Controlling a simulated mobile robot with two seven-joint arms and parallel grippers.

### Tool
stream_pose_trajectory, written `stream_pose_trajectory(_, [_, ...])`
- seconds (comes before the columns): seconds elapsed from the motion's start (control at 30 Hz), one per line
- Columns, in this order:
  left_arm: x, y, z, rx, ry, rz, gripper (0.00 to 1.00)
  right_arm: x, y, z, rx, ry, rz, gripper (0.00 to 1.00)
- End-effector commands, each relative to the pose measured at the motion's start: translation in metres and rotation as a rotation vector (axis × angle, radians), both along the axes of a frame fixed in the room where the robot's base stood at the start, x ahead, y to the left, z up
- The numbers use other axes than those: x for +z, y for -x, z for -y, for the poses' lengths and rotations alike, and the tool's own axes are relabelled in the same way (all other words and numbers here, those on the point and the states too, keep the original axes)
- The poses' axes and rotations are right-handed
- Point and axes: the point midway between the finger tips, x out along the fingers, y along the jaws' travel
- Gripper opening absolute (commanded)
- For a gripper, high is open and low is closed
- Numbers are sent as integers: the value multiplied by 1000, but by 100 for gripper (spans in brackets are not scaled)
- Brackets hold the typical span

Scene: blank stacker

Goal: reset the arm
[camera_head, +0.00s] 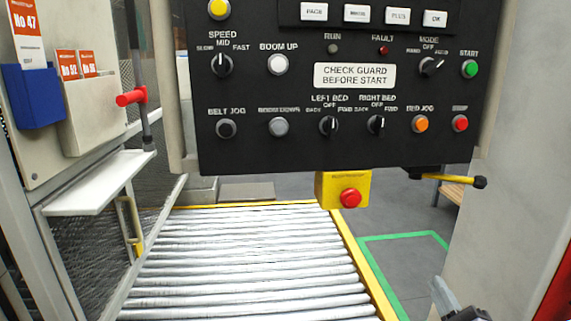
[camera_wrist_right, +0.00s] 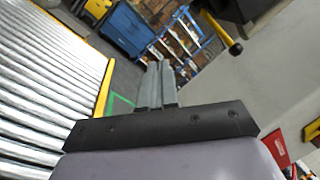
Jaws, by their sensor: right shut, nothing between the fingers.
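My right gripper (camera_head: 447,297) shows at the bottom right of the head view, low in front of the grey wall and to the right of the roller bed. In the right wrist view its two grey fingers (camera_wrist_right: 160,85) are together with nothing between them. It touches nothing that I can see. My left gripper is in neither view. A black control panel (camera_head: 345,150) with knobs and buttons hangs above the roller conveyor (camera_head: 245,262), well above my right gripper.
A yellow box with a red stop button (camera_head: 350,198) hangs under the panel. A black lever with a yellow shaft (camera_head: 450,180) sticks out to its right; the wrist view shows it too (camera_wrist_right: 225,35). A white shelf (camera_head: 98,182) juts out at left. Grey floor lies beyond the rollers.

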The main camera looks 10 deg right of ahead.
Motion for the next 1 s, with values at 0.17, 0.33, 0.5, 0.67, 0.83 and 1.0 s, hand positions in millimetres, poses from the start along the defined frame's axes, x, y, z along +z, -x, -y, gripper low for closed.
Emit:
stream_pose_trajectory(0.17, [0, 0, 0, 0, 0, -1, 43, -71, 14, -71, 137, 611, -269, 0])
stream_pose_trajectory(0.33, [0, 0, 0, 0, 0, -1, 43, -140, 50, -127, 326, 1207, -429, 0])
stream_pose_trajectory(0.5, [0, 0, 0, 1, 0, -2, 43, -202, 103, -169, 562, 1798, -480, 0])
stream_pose_trajectory(0.67, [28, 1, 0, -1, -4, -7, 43, -202, 138, -183, 703, 2159, -450, 0])
stream_pose_trajectory(0.83, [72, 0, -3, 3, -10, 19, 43, -165, 140, -178, 692, 2163, -459, 0])
stream_pose_trajectory(1.0, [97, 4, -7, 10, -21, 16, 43, -136, 142, -174, 682, 2173, -467, 0])
